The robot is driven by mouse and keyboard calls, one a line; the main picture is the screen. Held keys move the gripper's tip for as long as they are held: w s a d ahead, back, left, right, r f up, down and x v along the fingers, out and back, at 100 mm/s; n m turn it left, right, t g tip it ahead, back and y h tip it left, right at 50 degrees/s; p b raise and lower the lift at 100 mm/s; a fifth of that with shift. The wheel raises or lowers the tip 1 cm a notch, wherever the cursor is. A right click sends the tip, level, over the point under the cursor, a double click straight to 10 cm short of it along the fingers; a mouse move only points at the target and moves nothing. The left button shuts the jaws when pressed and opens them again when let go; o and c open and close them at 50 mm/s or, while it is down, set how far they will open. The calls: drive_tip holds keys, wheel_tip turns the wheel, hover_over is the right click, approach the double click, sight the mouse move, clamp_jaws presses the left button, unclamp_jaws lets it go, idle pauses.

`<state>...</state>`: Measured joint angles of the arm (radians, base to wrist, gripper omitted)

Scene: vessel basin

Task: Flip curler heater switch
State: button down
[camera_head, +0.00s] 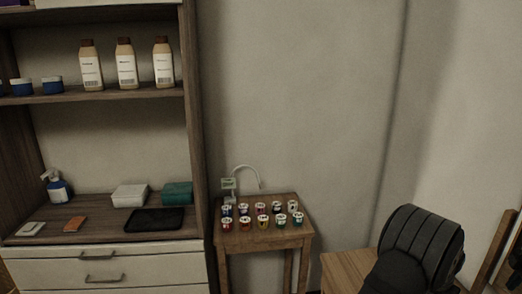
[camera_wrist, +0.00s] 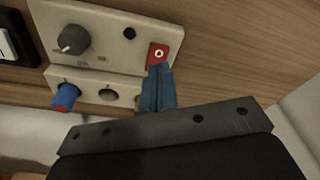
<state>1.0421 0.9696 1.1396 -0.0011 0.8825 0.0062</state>
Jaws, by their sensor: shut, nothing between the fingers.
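In the wrist view a beige panel (camera_wrist: 100,45) carries a small red switch (camera_wrist: 158,52) with a white ring mark near its right edge. My gripper (camera_wrist: 157,70) has its blue fingers together, with nothing between them. The fingertips are right at the lower edge of the red switch and cover part of it; I cannot tell whether they touch it. A dark grey knob (camera_wrist: 73,38) is on the left of the panel. The head view shows several coloured curlers (camera_head: 262,222) on a small wooden table (camera_head: 240,241); my gripper is not seen there.
Below the panel in the wrist view is a beige ledge (camera_wrist: 88,88) with a blue and red curler (camera_wrist: 66,97). A black-framed object (camera_wrist: 14,38) is at the left edge. In the head view a shelf unit (camera_head: 193,130) with bottles stands left of the table.

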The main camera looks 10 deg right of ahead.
drive_tip(key=shift+r, duration=2.3)
drive_tip(key=shift+f, duration=3.5)
drive_tip(key=shift+r, duration=0.15)
